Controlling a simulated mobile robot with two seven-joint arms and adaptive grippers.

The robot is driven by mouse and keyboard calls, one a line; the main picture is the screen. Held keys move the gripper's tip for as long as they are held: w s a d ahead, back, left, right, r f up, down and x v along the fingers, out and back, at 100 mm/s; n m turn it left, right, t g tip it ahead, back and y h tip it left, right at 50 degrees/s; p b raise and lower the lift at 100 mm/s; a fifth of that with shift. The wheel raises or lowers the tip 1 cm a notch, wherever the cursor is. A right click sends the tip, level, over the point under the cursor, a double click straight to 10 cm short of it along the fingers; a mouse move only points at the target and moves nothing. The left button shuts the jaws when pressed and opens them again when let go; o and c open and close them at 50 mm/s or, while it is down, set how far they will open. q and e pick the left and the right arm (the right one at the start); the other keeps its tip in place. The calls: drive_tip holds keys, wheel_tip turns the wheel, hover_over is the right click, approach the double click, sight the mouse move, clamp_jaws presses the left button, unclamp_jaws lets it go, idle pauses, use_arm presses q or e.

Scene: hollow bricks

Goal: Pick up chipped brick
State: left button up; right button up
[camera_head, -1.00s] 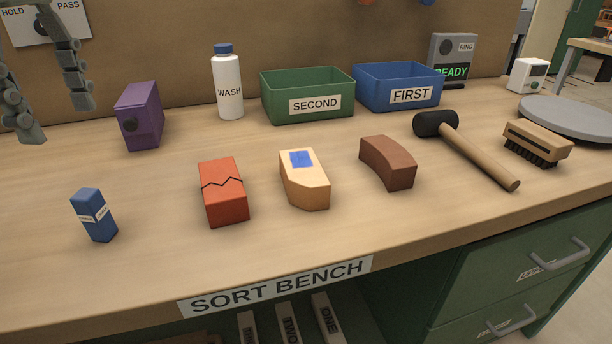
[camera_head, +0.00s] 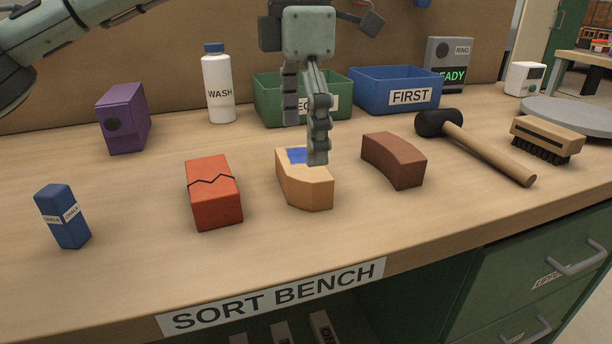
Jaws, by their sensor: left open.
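The chipped brick is a tan block (camera_head: 305,190) with a cut-off front corner and a blue patch on top. It lies on the bench between a cracked red brick (camera_head: 214,195) and a curved brown brick (camera_head: 393,160). My left gripper (camera_head: 304,142) points down at the tan brick's rear, open and empty. Its nearer finger overlaps the brick's top in the picture and hides part of the blue patch. I cannot tell whether it touches. My right gripper is not in view.
Behind stand a green SECOND bin (camera_head: 264,108), a blue FIRST bin (camera_head: 378,97), a white WASH bottle (camera_head: 219,85) and a purple block (camera_head: 124,118). A mallet (camera_head: 490,155) and a brush (camera_head: 546,140) lie right. A blue chalk box (camera_head: 63,215) stands left. The bench front is clear.

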sight(303, 162)
use_arm(q)
wheel_tip(303, 162, down, 5)
drive_tip(key=shift+w+r, duration=0.1)
drive_tip(key=shift+r, duration=0.1)
drive_tip(key=c, duration=1.1)
drive_tip(key=shift+r, duration=0.1)
drive_tip(key=shift+c, duration=0.8)
